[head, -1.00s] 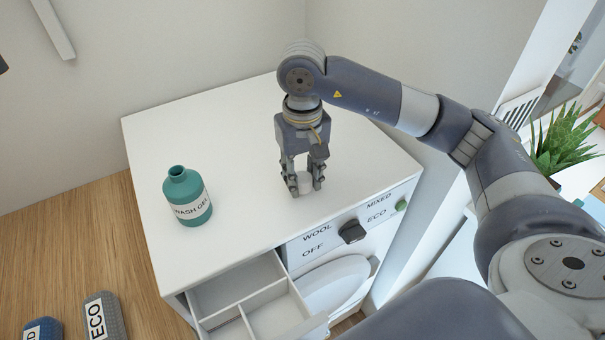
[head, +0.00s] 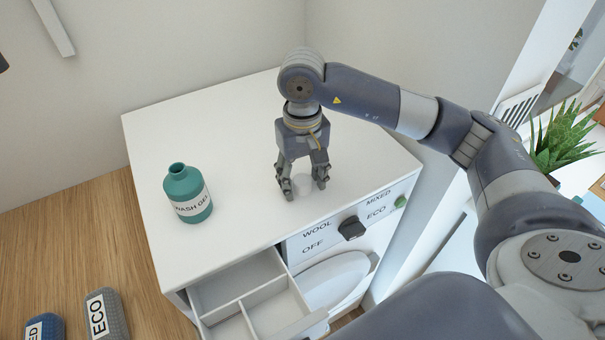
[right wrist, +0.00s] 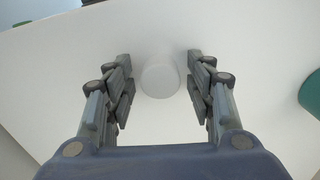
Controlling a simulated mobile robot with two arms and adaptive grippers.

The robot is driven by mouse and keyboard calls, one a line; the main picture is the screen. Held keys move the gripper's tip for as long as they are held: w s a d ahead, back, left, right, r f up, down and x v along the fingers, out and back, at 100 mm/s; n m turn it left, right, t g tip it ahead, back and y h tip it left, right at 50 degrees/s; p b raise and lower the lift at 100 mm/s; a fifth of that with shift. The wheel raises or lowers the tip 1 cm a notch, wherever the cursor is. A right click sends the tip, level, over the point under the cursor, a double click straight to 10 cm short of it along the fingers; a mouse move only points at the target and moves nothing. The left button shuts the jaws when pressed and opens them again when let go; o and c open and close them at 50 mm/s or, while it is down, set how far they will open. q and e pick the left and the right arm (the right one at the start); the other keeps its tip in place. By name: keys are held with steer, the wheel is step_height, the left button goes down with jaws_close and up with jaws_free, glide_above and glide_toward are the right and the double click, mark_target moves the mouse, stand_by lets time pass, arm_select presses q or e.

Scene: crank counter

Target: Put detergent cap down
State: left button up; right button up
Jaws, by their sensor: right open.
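The white detergent cap (right wrist: 160,76) stands on the white top of the washing machine (head: 240,120), between the spread fingers of my right gripper (right wrist: 160,85) and touching neither. In the head view the cap (head: 302,183) is pale and partly hidden by the fingers. My right gripper (head: 305,188) is open and low over the machine top. The teal detergent bottle (head: 187,194), labelled as wash gel, stands upright and uncapped on the left part of the top. My left gripper is not in view.
The detergent drawer (head: 240,290) is pulled out at the front, with empty compartments. A dark knob (head: 351,229) and a green button (head: 401,202) are on the front panel. The top between bottle and gripper is clear.

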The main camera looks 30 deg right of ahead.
mark_target(302, 179)
steer(key=shift+r, duration=0.15)
step_height(302, 179, up, 5)
steer(key=shift+b, duration=0.95)
step_height(302, 179, up, 7)
steer(key=shift+r, duration=0.1)
stand_by(1.0)
